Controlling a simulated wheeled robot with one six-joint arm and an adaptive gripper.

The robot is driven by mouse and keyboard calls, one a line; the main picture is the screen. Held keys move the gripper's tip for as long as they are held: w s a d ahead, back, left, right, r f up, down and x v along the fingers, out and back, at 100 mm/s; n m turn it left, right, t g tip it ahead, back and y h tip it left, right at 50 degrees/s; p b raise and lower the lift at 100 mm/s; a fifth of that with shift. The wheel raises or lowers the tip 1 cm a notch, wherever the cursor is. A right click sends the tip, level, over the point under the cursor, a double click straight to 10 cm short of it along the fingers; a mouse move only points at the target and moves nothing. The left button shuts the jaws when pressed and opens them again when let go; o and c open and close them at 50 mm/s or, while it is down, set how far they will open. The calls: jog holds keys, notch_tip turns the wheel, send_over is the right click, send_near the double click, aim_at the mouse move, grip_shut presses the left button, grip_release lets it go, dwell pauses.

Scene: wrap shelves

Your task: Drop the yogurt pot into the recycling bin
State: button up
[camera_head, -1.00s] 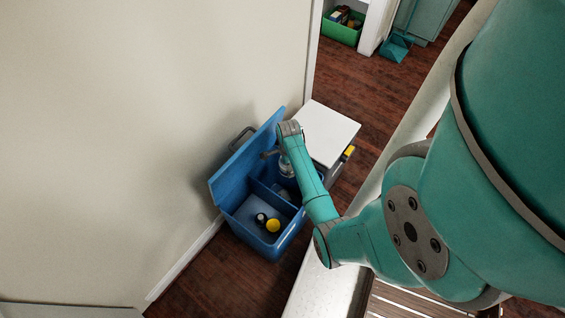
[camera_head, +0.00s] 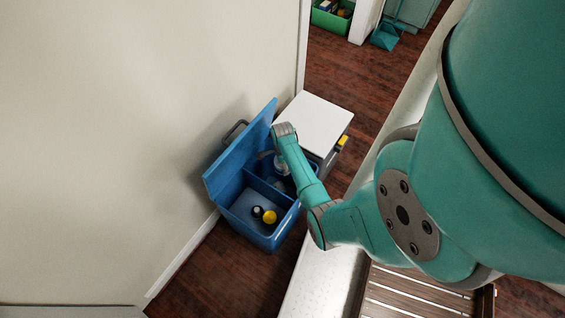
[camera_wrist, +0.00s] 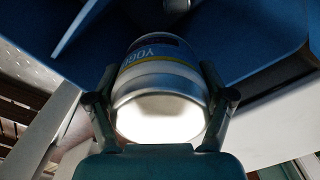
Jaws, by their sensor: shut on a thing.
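The yogurt pot (camera_wrist: 160,75), a shiny metallic pot with a blue and yellow band reading "YOGU", is between the two fingers of my gripper (camera_wrist: 160,108) in the wrist view. My gripper is shut on it. The recycling bin (camera_head: 279,237) is a blue box with its lid (camera_head: 238,152) standing open against the wall. It has a divider inside. My gripper (camera_head: 281,164) is over the bin's far compartment in the head view, where my arm hides much of the pot. In the wrist view blue bin walls (camera_wrist: 222,28) show beyond the pot.
A yellow round thing (camera_head: 269,216) and a dark item with a pale top (camera_head: 257,211) lie in the bin's near compartment. A white-topped cabinet (camera_head: 312,118) stands close behind the bin. A green crate (camera_head: 331,20) and teal dustpan (camera_head: 385,37) are farther off.

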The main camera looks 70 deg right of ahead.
jog(key=o, duration=0.8)
notch_tip(320, 180, up, 12)
dwell(0.7)
